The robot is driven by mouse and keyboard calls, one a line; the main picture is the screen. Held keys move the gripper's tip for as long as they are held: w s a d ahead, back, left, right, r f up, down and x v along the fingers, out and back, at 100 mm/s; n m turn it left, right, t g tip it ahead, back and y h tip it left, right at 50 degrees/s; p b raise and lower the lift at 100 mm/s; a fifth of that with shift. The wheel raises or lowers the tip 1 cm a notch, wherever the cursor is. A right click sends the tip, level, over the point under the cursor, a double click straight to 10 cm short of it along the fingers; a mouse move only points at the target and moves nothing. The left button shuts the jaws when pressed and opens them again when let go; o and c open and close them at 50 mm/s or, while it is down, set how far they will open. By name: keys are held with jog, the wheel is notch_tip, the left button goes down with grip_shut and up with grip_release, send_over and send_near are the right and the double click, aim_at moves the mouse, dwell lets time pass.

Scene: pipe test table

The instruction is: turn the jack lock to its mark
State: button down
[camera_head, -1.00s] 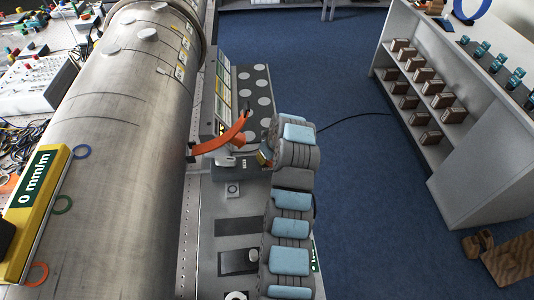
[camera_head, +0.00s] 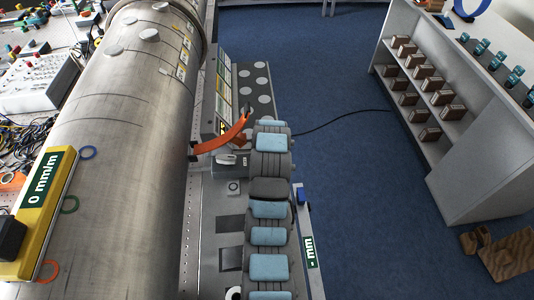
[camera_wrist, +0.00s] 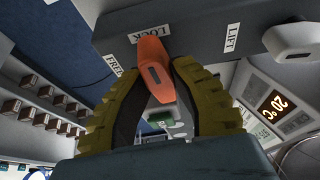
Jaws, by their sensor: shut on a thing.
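In the wrist view an orange lever (camera_wrist: 154,62), which I take as the jack lock's handle, sits between the yellow-green fingers of my gripper (camera_wrist: 157,74). My gripper is shut on it. The lever's upper end lies just beside the LOCK label (camera_wrist: 148,31) on a dark grey bar (camera_wrist: 190,30). The FREE label (camera_wrist: 114,65) is to its left and the LIFT label (camera_wrist: 232,38) to its right.
A large metal pipe (camera_head: 120,140) runs along the left, with a yellow level marked 0 mm/m (camera_head: 42,190) on it. A curved orange piece (camera_head: 225,136) is close to my arm. A grey shelf (camera_head: 450,130) with brown blocks stands right; blue floor (camera_head: 350,170) lies between.

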dwell(0.3)
jog(key=c, duration=0.8)
grip_release()
jog(key=shift+c, duration=0.2)
jog(key=shift+r, duration=0.15)
jog(key=shift+v, duration=3.6)
jog(key=shift+s, duration=0.1)
